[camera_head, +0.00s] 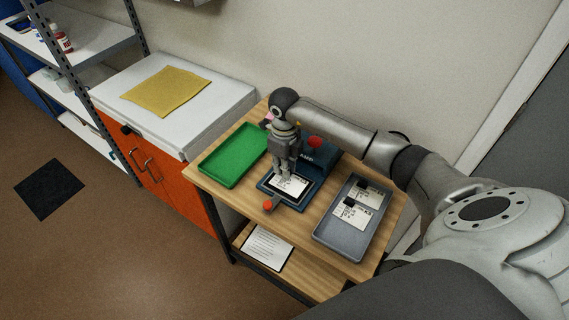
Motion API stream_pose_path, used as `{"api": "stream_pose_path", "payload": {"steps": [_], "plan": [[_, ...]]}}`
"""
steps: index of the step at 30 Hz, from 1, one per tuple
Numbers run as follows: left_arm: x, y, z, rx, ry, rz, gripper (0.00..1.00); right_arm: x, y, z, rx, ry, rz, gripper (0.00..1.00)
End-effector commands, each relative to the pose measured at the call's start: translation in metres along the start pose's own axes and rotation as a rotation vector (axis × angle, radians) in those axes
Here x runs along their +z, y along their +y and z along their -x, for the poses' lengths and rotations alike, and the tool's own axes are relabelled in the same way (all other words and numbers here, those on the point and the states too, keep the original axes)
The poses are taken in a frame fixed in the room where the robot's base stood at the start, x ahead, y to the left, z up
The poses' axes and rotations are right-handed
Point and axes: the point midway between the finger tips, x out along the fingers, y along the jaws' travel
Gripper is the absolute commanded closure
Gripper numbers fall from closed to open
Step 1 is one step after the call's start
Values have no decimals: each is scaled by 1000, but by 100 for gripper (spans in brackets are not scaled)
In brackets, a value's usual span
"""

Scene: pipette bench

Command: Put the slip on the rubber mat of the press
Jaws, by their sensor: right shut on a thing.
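The press (325,167) is a dark blue device on the wooden table, with a red knob on top and an orange-red knob at its front. A white slip (290,187) with dark print lies over the dark mat area of the press, which shows only as a dark border around it. My right gripper (284,175) points down at the slip's far edge and is shut on it. I cannot tell whether the slip touches the mat or hovers just above it. My left gripper is not in view.
A grey tray (337,246) with more white slips bearing black pieces stands right of the press. An empty green tray (232,157) stands to its left. A white-topped orange cabinet (225,98) holds a yellow cloth (166,91). A printed sheet (264,248) lies on the lower shelf.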

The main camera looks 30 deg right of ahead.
Motion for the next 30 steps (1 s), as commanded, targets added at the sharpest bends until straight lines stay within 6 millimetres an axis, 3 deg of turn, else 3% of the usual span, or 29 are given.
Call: {"api": "stream_pose_path", "payload": {"steps": [7,8,12,23,26,30], "plan": [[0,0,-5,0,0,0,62,0,0,-4,-1,0,0,100],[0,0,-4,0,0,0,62,0,0,-3,0,0,0,84],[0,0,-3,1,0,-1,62,0,0,-3,0,0,0,66],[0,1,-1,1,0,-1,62,0,0,0,0,0,0,65],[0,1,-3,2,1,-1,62,1,-1,7,-2,-4,1,65],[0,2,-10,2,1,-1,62,1,-1,32,-5,-5,1,65]]}}
